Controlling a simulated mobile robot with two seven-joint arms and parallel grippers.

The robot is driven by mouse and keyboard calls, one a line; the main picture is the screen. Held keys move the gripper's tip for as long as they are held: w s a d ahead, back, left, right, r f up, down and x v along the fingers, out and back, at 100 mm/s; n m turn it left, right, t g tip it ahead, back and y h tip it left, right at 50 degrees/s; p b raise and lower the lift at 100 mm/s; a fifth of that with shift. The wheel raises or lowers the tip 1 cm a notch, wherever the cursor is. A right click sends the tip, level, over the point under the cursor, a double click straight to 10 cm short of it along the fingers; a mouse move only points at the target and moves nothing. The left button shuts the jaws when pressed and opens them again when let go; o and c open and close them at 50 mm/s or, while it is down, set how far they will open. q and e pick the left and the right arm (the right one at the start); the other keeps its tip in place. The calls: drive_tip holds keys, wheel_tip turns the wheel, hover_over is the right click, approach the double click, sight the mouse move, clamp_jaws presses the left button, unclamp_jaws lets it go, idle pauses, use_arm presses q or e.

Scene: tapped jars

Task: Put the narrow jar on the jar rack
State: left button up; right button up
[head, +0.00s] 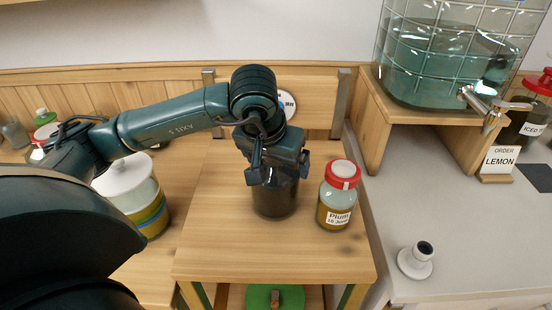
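My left gripper (277,172) points down over a dark, narrow-looking jar (275,202) on the wooden stand (215,245), which may be the jar rack. Its fingers are on either side of the jar's upper part; the lid is hidden, and I cannot tell whether they press on the glass. The jar looks upright; I cannot tell whether its base touches the wood. My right gripper is not in view.
A white-lidded jar (148,205) stands left of the stand, partly behind my arm. A tapped tank (430,60) sits on a wooden shelf at upper right. A small white-and-black object (415,260) is on the grey counter (455,235). The stand's front is clear.

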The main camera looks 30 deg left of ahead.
use_arm(q)
drive_tip(key=shift+o, duration=0.7)
drive_tip(key=shift+r, duration=0.1)
drive_tip(key=shift+r, duration=0.2)
drive_tip(key=v, duration=1.1)
drive_tip(key=shift+s+r+p, duration=0.25)
drive_tip(key=shift+r+p, duration=0.05)
drive_tip(key=shift+d, duration=0.1)
